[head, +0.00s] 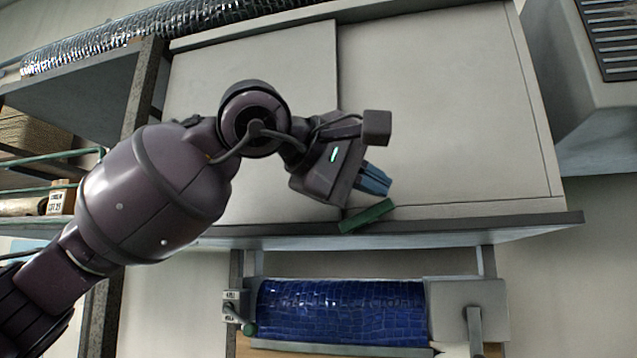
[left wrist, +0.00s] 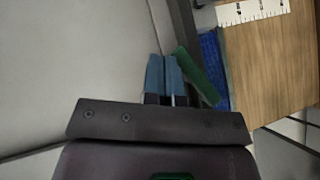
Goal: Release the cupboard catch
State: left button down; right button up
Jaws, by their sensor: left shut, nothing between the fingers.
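The cupboard (head: 440,120) is pale, with two flat doors that meet along an upright seam; both look closed. The catch, a green bar (head: 367,216), sits at the bottom edge near that seam, tilted with its right end higher. It also shows in the left wrist view (left wrist: 198,77), just right of the fingertips. My left gripper (head: 374,181) is shut and empty, its blue fingers close above the catch in the head view. The fingers show side by side in the left wrist view (left wrist: 162,75). I cannot tell whether they touch the catch. My right gripper is not in view.
A shelf unit (head: 140,95) stands left of the cupboard. A roll of shiny blue material (head: 340,310) hangs below it, with a grey box (head: 468,305) at its right. A grey vented unit (head: 590,95) is at the upper right.

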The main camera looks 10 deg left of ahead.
pick_arm(q)
jog(key=shift+d+f+m+y, duration=0.3)
jog(key=shift+d+f, duration=0.05)
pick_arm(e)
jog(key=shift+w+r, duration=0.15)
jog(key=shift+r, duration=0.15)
pick_arm(q)
jog(key=shift+a, duration=0.1)
jog(key=shift+r+p, duration=0.6)
jog(key=shift+r, duration=0.2)
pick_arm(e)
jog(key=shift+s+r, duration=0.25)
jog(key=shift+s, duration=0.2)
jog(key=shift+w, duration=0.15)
